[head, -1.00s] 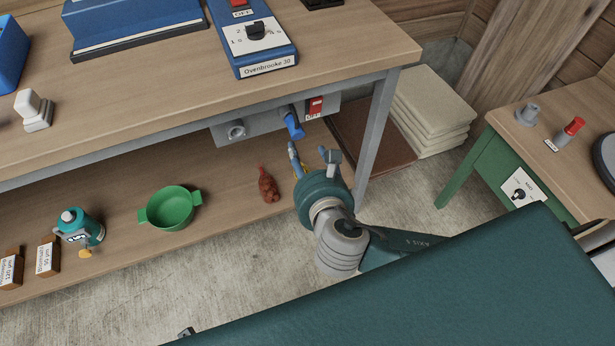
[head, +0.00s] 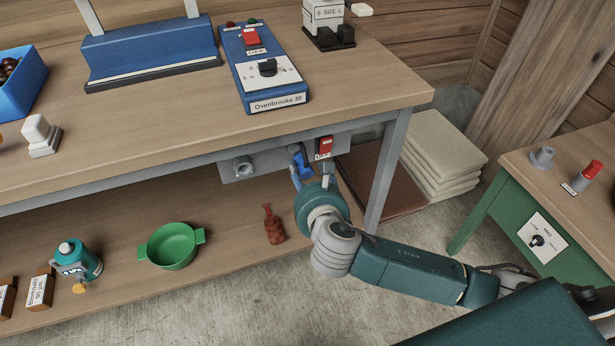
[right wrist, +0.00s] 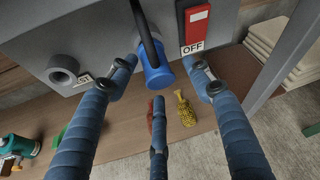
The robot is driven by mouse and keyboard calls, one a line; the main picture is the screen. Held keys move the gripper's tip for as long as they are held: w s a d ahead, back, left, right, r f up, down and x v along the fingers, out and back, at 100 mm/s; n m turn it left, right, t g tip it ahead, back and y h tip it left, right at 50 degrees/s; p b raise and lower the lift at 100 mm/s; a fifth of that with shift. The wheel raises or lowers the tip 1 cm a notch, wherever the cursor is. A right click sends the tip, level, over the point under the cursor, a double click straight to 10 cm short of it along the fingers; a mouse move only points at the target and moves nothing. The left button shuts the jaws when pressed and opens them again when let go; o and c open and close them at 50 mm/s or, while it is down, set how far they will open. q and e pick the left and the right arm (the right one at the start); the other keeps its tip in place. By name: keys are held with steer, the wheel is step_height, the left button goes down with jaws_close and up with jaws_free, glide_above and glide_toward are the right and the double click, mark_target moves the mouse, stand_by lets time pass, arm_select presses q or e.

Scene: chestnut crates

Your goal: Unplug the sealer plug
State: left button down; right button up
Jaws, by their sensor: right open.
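The blue plug (head: 302,165) sits in the grey socket panel (head: 265,163) under the bench's front edge. In the right wrist view the plug (right wrist: 155,65) hangs from the panel with a black cable across it. My right gripper (head: 311,180) is open just below the plug. In the wrist view, two blue-grey fingers stand left and right of the plug, with a third finger below it; no clear contact shows. A red switch (right wrist: 197,22) marked OFF is right of the plug. My left gripper is not in view.
A grey round socket (right wrist: 63,70) is left of the plug. On the lower shelf are a red-brown bottle (head: 273,225), a green bowl (head: 171,246) and a yellow textured object (right wrist: 185,108). A bench leg (head: 386,170) stands close right of my right arm.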

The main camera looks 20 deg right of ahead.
steer(key=c, duration=1.1)
steer(key=o, duration=0.5)
jaws_close()
steer(key=shift+f, duration=0.1)
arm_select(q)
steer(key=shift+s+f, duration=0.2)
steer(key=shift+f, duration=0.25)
arm_select(e)
steer(key=shift+s+d, duration=0.1)
steer(key=shift+s, duration=0.1)
